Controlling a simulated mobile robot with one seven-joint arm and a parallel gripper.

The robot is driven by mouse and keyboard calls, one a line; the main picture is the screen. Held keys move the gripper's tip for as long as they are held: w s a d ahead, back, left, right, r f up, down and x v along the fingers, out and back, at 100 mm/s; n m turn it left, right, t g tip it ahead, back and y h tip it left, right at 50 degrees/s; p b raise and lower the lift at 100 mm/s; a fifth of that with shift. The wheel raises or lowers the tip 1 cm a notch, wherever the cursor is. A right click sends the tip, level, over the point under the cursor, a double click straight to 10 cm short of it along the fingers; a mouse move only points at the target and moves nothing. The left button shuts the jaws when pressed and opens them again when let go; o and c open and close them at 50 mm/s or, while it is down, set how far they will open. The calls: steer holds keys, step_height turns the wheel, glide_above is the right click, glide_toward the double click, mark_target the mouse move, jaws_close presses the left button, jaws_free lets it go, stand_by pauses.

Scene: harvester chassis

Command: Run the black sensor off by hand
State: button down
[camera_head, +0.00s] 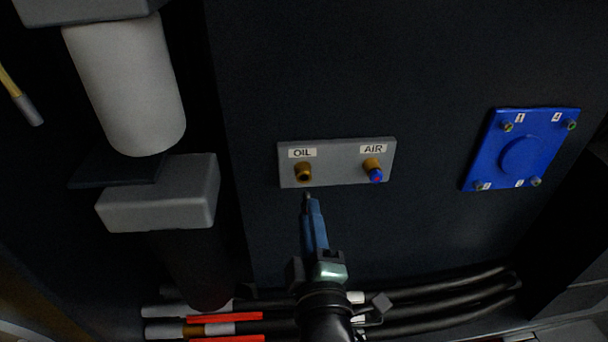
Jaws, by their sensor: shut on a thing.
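My gripper (310,206) reaches up from the bottom of the head view, its blue fingers shut. A small dark piece (306,196), which looks like the black sensor, shows at the fingertips; most of it is hidden by the fingers. It is just below the brass OIL port (304,173), with what looks like a small gap between them. The OIL port's opening shows with nothing on it. The port sits on a grey plate (338,172). At the plate's right, a blue sensor with a red centre (376,176) sits on the brass AIR port (371,163).
A blue cover plate (521,152) with several corner bolts is at the right. A white cylinder (128,85) above a grey block (160,195) stands at the left. Black hoses (440,300) run along the bottom. The dark panel around the grey plate is clear.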

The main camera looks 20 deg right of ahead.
steer(key=shift+s, duration=0.15)
steer(key=shift+v, duration=2.4)
steer(key=shift+a, duration=0.1)
